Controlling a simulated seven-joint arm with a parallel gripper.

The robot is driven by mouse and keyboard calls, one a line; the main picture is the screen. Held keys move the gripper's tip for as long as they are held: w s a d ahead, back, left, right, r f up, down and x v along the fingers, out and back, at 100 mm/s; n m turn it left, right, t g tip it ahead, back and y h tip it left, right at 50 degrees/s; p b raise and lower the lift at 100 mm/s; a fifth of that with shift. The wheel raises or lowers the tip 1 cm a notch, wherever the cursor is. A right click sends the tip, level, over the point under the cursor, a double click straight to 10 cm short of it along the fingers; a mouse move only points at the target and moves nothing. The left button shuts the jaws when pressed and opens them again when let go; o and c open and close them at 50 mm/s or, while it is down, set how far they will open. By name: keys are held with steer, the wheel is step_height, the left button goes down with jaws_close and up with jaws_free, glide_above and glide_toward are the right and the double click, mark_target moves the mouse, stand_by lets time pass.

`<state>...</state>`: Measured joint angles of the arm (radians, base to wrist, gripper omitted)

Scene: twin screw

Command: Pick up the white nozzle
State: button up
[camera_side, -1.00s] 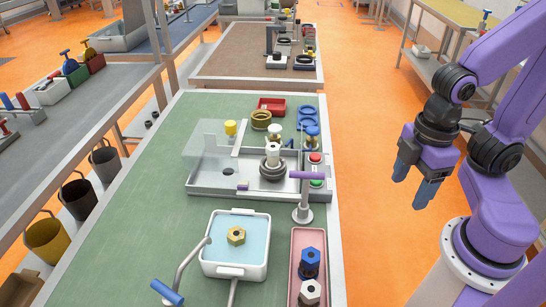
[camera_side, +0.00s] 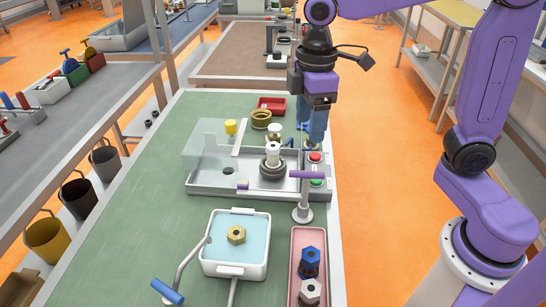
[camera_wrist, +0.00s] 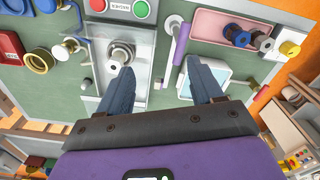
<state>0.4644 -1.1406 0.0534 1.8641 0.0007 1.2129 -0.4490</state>
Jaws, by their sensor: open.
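A white hex-shaped nozzle (camera_side: 310,291) with a dark hole stands in the pink tray (camera_side: 294,250) at the front right of the table in the side view, partly cut by the picture's lower edge. A blue one (camera_side: 310,262) stands just behind it. In the wrist view the pink tray (camera_wrist: 205,22) is at the upper right, with a white piece (camera_wrist: 274,50) near its end. My gripper (camera_side: 312,138) is open and empty, pointing down over the back right of the table, well away from the tray. In the wrist view its fingers (camera_wrist: 161,70) are spread apart.
A metal fixture (camera_side: 215,189) with a clear cover and a white cylinder (camera_side: 272,149) stands mid-table. A purple-topped post (camera_side: 303,212) rises between it and the pink tray. A white basin (camera_side: 236,271) holds a brass hex piece (camera_side: 236,235). Green table is clear at left.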

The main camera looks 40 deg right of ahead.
step_height(320, 180, up, 3)
glide_above(273, 146)
step_height(273, 146, down, 17)
steer(key=shift+d+f, duration=0.1)
steer(key=shift+f, duration=0.1)
stand_by(0.5)
steer(key=c, duration=1.1)
steer(key=shift+o, duration=0.2)
